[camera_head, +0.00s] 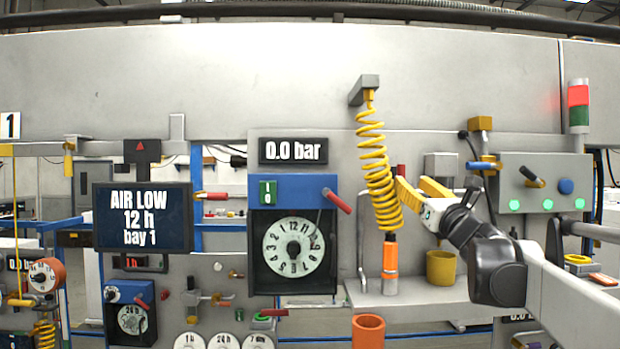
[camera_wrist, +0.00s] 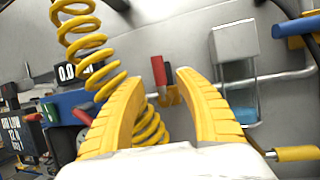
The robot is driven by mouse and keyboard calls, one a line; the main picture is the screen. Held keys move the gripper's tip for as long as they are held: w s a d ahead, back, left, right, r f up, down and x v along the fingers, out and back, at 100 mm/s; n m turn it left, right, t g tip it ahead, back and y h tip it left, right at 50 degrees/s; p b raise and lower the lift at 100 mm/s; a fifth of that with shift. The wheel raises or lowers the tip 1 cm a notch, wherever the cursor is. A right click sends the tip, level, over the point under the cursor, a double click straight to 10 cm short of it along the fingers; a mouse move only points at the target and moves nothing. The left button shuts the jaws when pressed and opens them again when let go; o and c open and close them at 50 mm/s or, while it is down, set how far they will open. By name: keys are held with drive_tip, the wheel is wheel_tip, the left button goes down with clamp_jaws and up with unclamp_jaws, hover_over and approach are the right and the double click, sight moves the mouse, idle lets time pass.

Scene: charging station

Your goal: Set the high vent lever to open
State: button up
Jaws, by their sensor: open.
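A red-handled lever (camera_wrist: 158,71) stands upright on the grey panel in the wrist view, with an orange-yellow mount beside its lower end. It looks like the high vent lever, but no label is legible. In the head view only its red top (camera_head: 401,170) shows, above my yellow fingers. My gripper (camera_head: 411,184) is open in front of the panel, right of the yellow coiled hose. In the wrist view the lever appears between the two fingertips (camera_wrist: 160,80), with nothing gripped; I cannot tell how far beyond them it is.
The yellow coiled hose (camera_head: 375,165) hangs close left of my fingers. A clear-fronted unit (camera_wrist: 238,85) is right of the lever. A blue box with another red lever (camera_head: 338,201) and a dial (camera_head: 293,247) is further left. A screen (camera_head: 143,217) reads "AIR LOW 12 h bay 1".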

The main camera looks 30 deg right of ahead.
drive_tip(key=v, duration=0.6)
drive_tip(key=shift+s, duration=0.2)
drive_tip(key=shift+a+f, duration=0.1)
